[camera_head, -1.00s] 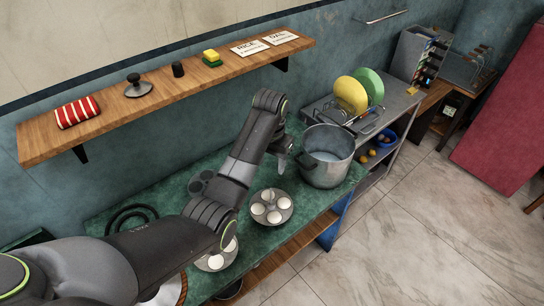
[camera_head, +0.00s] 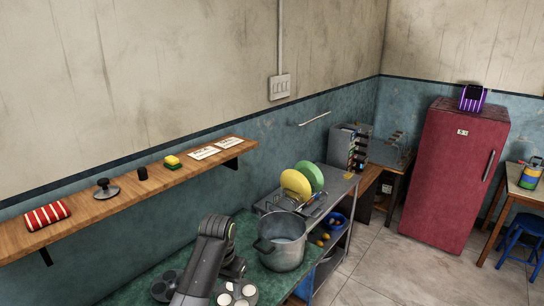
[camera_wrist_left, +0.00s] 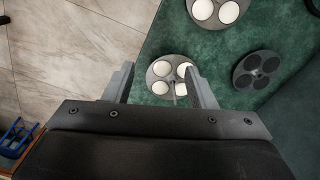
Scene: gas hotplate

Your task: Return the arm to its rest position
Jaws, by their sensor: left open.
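My left arm reaches in from the bottom of the head view. Its gripper (camera_head: 234,268) is over the green counter, just left of the steel pot (camera_head: 281,243), and is partly hidden by the wrist. In the left wrist view the jaws (camera_wrist_left: 158,82) are apart with nothing held between them. A round mould plate with white cakes (camera_wrist_left: 160,83) lies below and beyond the fingers, partly covered by the right-hand finger. It also shows in the head view (camera_head: 242,298). My right gripper is not in view.
A second plate of white cakes (camera_wrist_left: 217,8) and an empty dark mould (camera_wrist_left: 258,69) lie on the green counter (camera_wrist_left: 220,50). A wooden shelf (camera_head: 125,201) runs above the counter. Yellow (camera_head: 295,185) and green plates (camera_head: 314,175) stand beyond the pot.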

